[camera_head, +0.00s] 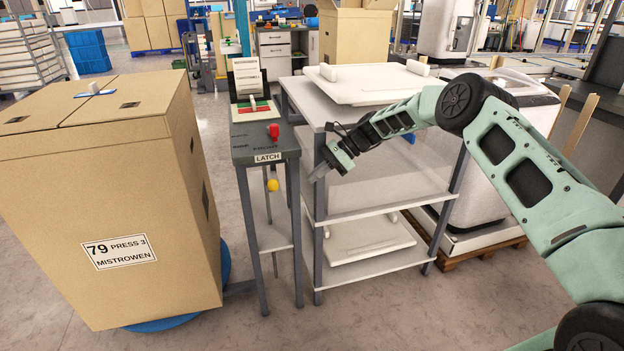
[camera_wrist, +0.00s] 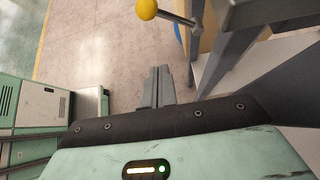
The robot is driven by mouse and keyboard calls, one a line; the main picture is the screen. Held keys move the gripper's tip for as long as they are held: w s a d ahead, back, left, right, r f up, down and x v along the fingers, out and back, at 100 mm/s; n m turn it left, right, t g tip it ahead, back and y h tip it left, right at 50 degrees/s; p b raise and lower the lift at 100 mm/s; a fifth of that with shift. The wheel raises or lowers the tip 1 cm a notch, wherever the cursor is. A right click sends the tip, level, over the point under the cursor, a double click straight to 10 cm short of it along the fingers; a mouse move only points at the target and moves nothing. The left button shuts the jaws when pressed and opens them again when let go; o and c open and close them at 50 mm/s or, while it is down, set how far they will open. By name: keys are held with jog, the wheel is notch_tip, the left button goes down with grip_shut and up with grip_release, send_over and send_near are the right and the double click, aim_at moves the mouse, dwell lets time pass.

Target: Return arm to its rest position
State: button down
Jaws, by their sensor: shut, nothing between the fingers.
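My arm reaches in from the right in the head view, pale green with dark joints. My gripper (camera_head: 318,176) is at its end, pointing down-left in front of the grey shelf rack and right of the latch stand. In the wrist view the fingers of my gripper (camera_wrist: 157,74) lie together with nothing between them, above bare floor. The latch stand (camera_head: 266,148) carries a red knob (camera_head: 273,131) and a yellow ball (camera_head: 272,185) on a lever. The yellow ball also shows at the top of the wrist view (camera_wrist: 147,9). My gripper is apart from it.
A large cardboard box (camera_head: 190,200) labelled "79 PRESS 3 MISTROWEN" stands on a blue round base at the left. The shelf rack (camera_head: 375,211) holds a white lid-like panel (camera_head: 365,86) on top. A white machine (camera_head: 500,165) on a pallet stands behind my arm. Floor is clear in front.

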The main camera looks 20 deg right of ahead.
jog(key=s+a+r+n+g+h, duration=0.1)
jog(key=s+a+r+n+h, duration=0.1)
jog(key=s+a+r+n, duration=0.45)
jog(key=s+a+r+n+h, duration=0.2)
jog(key=s+a, duration=0.2)
jog(key=s, duration=0.5)
jog(key=s+a+r+n+g+h, duration=0.1)
jog(key=s+a+r+n+h, duration=0.1)
jog(key=s+a+r+n, duration=0.4)
jog(key=s+d+n+t+h, duration=0.1)
jog(key=s+d+n, duration=0.25)
jog(key=s, duration=0.55)
jog(key=s+d+n+h, duration=0.2)
jog(key=s+n, duration=0.2)
jog(key=s, duration=0.5)
jog(key=s+d+n+t+h, duration=0.1)
jog(key=s+d+n, duration=0.2)
jog(key=s, duration=0.6)
notch_tip(320, 180, up, 11)
jog(key=p, duration=1.2)
jog(key=shift+s+d+n, duration=0.2)
jog(key=shift+s+n, duration=0.1)
jog(key=shift+n, duration=0.1)
